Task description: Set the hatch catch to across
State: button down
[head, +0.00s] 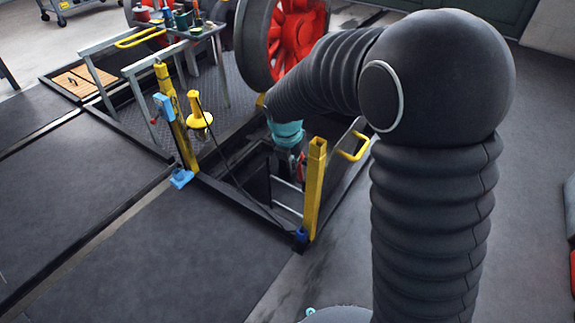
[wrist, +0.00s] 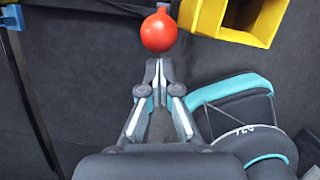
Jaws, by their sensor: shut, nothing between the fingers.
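A red ball knob (wrist: 158,32) shows at the top of the wrist view, just beyond the fingertips. It may be the handle of the hatch catch, but the catch body and its setting cannot be made out. My gripper (wrist: 158,68) is shut and empty, its tips close below the knob; I cannot tell whether they touch it. In the head view my arm reaches over the open floor hatch (head: 262,212), and my wrist hides much of that spot. A small patch of red (head: 302,158) shows beside the wrist.
A hollow yellow post (head: 314,190) stands at the hatch corner, close right of the knob in the wrist view (wrist: 235,15). Another yellow post (head: 178,125) with blue fittings and a yellow lamp (head: 198,118) stand left. A red wheel (head: 292,40) is behind. The front floor is clear.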

jog(key=shift+w+d, duration=0.1)
jog(key=shift+w, duration=0.1)
jog(key=w+p, duration=0.1)
jog(key=w+d+r+p, duration=0.1)
jog(key=w+p, duration=0.1)
jog(key=p, duration=0.1)
jog(key=shift+d+r, duration=0.25)
jog(key=shift+d, duration=0.1)
jog(key=shift+w+d, duration=0.15)
jog(key=shift+w, duration=0.05)
jog(key=shift+f, duration=0.15)
jog(key=p+v, duration=0.2)
jog(key=v, duration=0.2)
jog(key=shift+s, duration=0.25)
jog(key=w+d+r, duration=0.4)
jog(key=w+r, duration=0.2)
jog(key=shift+w+d, duration=0.2)
jog(key=shift+d, duration=0.05)
jog(key=shift+f, duration=0.1)
